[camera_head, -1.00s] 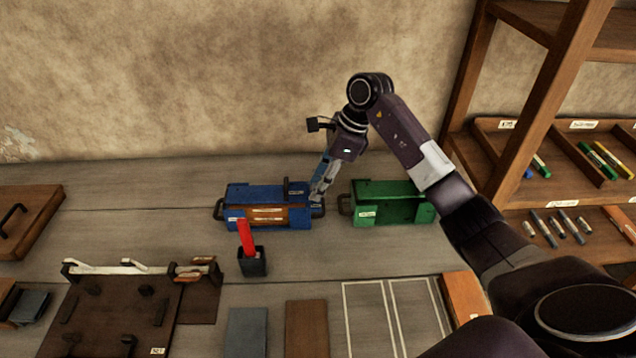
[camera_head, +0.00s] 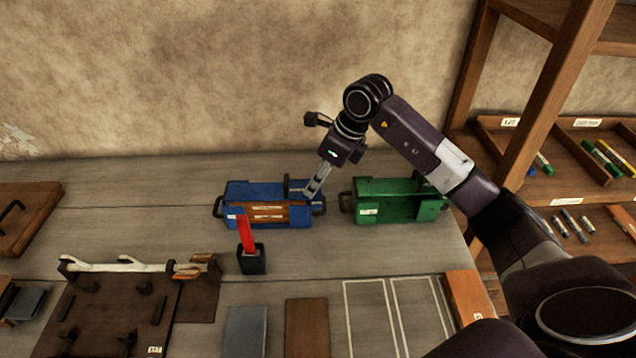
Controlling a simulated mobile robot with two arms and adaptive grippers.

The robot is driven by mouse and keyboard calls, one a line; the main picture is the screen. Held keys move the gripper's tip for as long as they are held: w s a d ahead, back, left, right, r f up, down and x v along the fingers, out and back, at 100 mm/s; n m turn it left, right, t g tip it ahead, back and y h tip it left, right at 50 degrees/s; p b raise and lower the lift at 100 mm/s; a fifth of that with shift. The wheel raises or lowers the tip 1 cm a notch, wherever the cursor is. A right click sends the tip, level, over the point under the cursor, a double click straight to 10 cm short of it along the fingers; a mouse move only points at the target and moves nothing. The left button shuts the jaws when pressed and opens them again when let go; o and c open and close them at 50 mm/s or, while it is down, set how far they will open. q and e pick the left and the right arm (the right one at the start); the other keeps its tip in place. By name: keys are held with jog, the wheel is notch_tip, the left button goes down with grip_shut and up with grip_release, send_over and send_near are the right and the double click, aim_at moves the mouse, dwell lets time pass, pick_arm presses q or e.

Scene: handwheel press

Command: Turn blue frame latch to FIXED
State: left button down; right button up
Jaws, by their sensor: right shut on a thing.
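The blue frame (camera_head: 237,191) stands on the bench left of centre, with a wooden labelled front panel (camera_head: 265,212) and dark handles at its ends. Its latch (camera_head: 288,186) seems to be the small dark upright part on its top right. My right gripper (camera_head: 311,192) comes down from above onto the right end of the blue frame. It is shut on a small part there, likely the latch; the fingers partly hide it. The label wording is too small to read. My left gripper is not in view.
A green frame (camera_head: 385,203) stands close to the right of the blue one. A black cup (camera_head: 252,261) with a red piece (camera_head: 245,233) is in front. A wooden shelf (camera_head: 533,117) is at right; a dark board (camera_head: 112,315) lies front left.

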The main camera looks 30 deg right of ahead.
jog(key=m, duration=0.2)
jog(key=m+h+b, duration=0.1)
jog(key=m, duration=0.1)
jog(key=m+t+h+b, duration=0.1)
jog(key=m, duration=0.1)
jog(key=shift+w+a, duration=0.2)
jog(key=shift+a, duration=0.05)
jog(key=m+h+b, duration=0.1)
jog(key=m+h, duration=0.1)
jog(key=m, duration=0.2)
jog(key=shift+w+a+m+b, duration=0.1)
jog(key=shift+w+m+b, duration=0.05)
jog(key=shift+m+b, duration=0.15)
jog(key=shift+w+m+h+b, duration=0.1)
jog(key=shift+m+h+b, duration=0.25)
jog(key=shift+m, duration=0.65)
jog(key=shift+g, duration=0.3)
jog(key=o, duration=1.1)
jog(key=shift+o, duration=0.2)
jog(key=v, duration=1.2)
